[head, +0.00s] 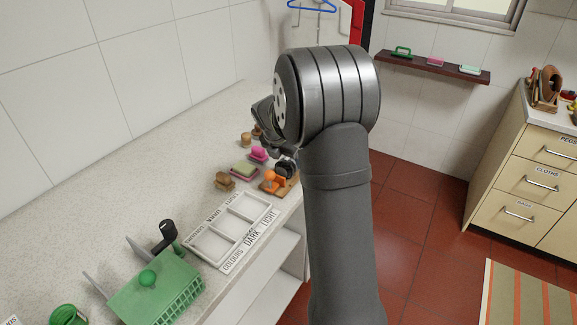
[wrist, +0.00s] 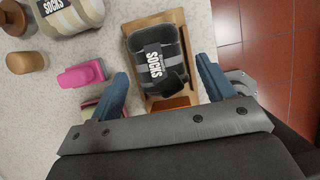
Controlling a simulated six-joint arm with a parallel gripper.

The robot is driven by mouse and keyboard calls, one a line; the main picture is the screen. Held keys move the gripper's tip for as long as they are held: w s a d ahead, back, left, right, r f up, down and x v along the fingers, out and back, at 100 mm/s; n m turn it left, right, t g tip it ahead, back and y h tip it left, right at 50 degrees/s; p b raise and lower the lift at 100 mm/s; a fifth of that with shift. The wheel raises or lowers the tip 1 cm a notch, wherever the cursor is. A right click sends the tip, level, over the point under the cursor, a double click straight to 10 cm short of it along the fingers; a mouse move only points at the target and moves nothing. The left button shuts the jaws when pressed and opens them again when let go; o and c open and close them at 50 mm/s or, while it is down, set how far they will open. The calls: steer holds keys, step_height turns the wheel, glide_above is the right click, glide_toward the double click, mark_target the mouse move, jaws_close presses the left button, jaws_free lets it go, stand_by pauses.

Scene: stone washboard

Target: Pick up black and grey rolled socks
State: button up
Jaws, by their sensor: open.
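The black and grey rolled socks (wrist: 172,48) lie on a wooden board (wrist: 139,88) and carry a black label reading SOCKS. In the head view the dark socks (head: 288,167) show partly, beside my arm at the counter's right edge. My gripper (wrist: 163,82) is open, with its blue fingers apart, one toward each side of the socks' near end. Nothing is held. I cannot tell how far above the socks the fingertips are. In the head view my wrist hides most of the gripper.
Beige and grey rolled socks (wrist: 72,14), a pink brush (wrist: 82,75) and wooden pieces (wrist: 25,62) lie left of the board. An orange item (head: 272,180) sits near the socks. A white compartment tray (head: 213,258) and green basket (head: 150,300) stand nearer on the counter.

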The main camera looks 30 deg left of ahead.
steer(key=x, duration=0.3)
steer(key=shift+f, duration=0.1)
steer(key=c, duration=1.1)
steer(key=shift+o, duration=0.2)
step_height(320, 180, up, 4)
steer(key=shift+r, duration=0.25)
steer(key=w+d+r, duration=0.2)
steer(key=d+r, duration=0.4)
steer(key=d, duration=0.5)
steer(key=s+a+f+m+g+h, duration=0.15)
steer(key=s+a+m+h, duration=0.25)
steer(key=s+a+m, duration=0.95)
steer(key=s+d+f+m+g, duration=0.1)
steer(key=s+m+g, duration=0.1)
steer(key=s, duration=0.5)
steer(key=s+f+m+g, duration=0.1)
steer(key=s+m, duration=0.2)
steer(key=s, duration=0.5)
steer(key=shift+n+h, duration=0.25)
steer(key=shift+h, duration=0.05)
steer(key=shift+w+f, duration=0.15)
steer(key=shift+f, duration=2.55)
